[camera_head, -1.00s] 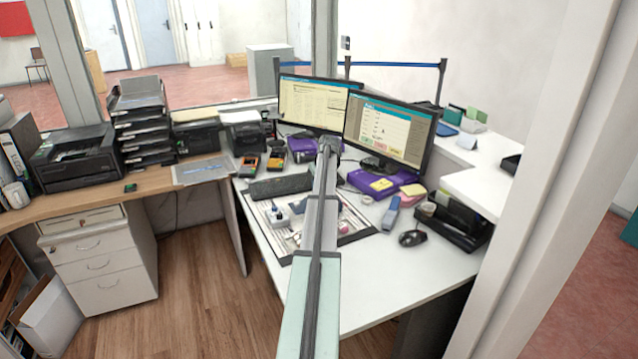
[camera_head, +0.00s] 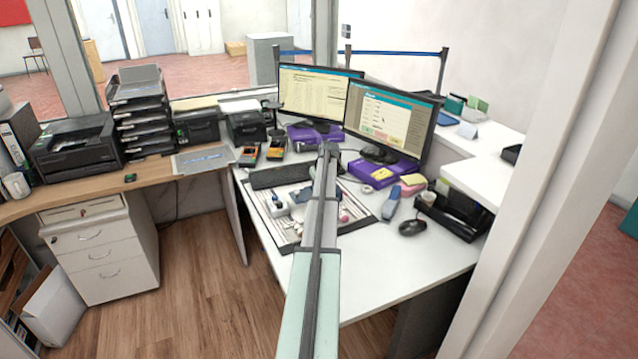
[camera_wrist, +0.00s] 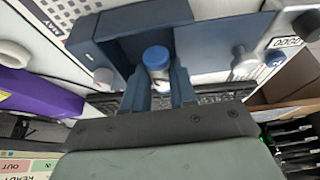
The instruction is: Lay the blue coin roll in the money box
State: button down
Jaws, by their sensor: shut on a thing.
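In the wrist view my gripper (camera_wrist: 160,88) is shut on the blue coin roll (camera_wrist: 157,58), which stands between the two fingers with its pale blue end toward the camera. A blue-grey box (camera_wrist: 88,42), which looks like the money box, lies just beyond the fingers, with a dark recess behind the roll. I cannot tell whether the roll is inside it or above it. In the head view my arm hides the gripper, the roll and most of the box.
Small pale and blue pieces stand around in the wrist view, such as a grey one (camera_wrist: 243,64) at the right. In the head view a keyboard (camera_head: 280,176), a purple stand (camera_head: 372,177) and a mouse (camera_head: 412,228) surround the work spot.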

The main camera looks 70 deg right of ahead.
jog(key=c, duration=0.8)
grip_release()
jog(key=v, duration=1.3)
jog(key=shift+a+r, duration=0.1)
jog(key=shift+r, duration=0.3)
